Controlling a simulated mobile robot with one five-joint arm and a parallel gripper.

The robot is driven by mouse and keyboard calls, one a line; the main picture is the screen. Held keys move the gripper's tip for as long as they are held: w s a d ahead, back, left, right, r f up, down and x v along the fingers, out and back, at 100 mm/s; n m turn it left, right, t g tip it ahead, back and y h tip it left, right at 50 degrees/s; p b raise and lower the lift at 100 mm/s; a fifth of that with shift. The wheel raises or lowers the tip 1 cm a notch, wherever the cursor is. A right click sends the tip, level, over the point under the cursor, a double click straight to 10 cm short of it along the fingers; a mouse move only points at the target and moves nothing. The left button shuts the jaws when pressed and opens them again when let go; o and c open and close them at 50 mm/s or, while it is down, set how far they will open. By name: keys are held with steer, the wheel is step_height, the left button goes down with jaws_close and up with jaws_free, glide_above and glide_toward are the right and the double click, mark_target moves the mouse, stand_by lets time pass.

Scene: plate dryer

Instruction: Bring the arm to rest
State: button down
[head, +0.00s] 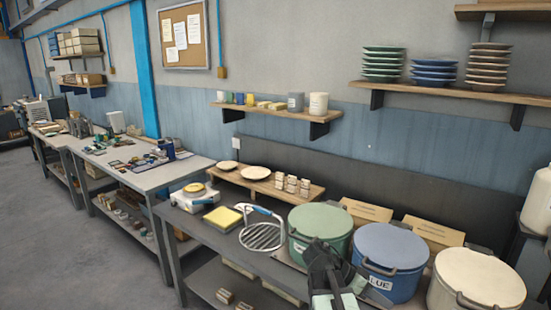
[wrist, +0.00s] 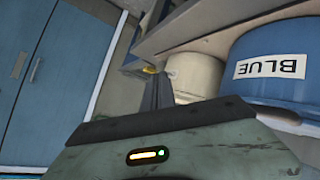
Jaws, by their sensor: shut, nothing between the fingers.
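In the wrist view my gripper (wrist: 157,80) shows as two narrow dark fingers close together, shut with nothing between them. In the head view my folded arm, dark with pale green parts, is low in the picture, in front of the green tub (head: 319,230) and the blue tub (head: 391,262). The gripper's fingertips cannot be made out there. The wrist view is upside down: the blue tub (wrist: 280,60) with its inverted BLUE label is at the right, and a cream tub (wrist: 196,75) is beside the fingers. No contact is visible.
A cream tub (head: 476,283) stands right of the blue one. A wire rack (head: 264,237), a yellow sponge (head: 222,217) and a scale (head: 195,196) are to the left on the bench. Stacked plates (head: 434,73) sit on a wall shelf. Open floor (head: 80,255) lies at the left.

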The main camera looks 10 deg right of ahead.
steer(key=w+a+f+n+t+y, duration=0.2)
steer(key=a+n, duration=0.3)
steer(key=a, duration=0.4)
steer(key=w+a+f+n+t+y, duration=0.1)
steer(key=a+f+n+y, duration=0.3)
steer(key=a, duration=0.6)
steer(key=w+a+f+n+t+y, duration=0.2)
steer(key=w+a+f+n+y, duration=0.1)
steer(key=a+n, duration=0.5)
steer(key=shift+w+a+f+t+y, duration=0.3)
steer(key=shift+w+a+f+y, duration=0.15)
steer(key=shift+a+f, duration=0.45)
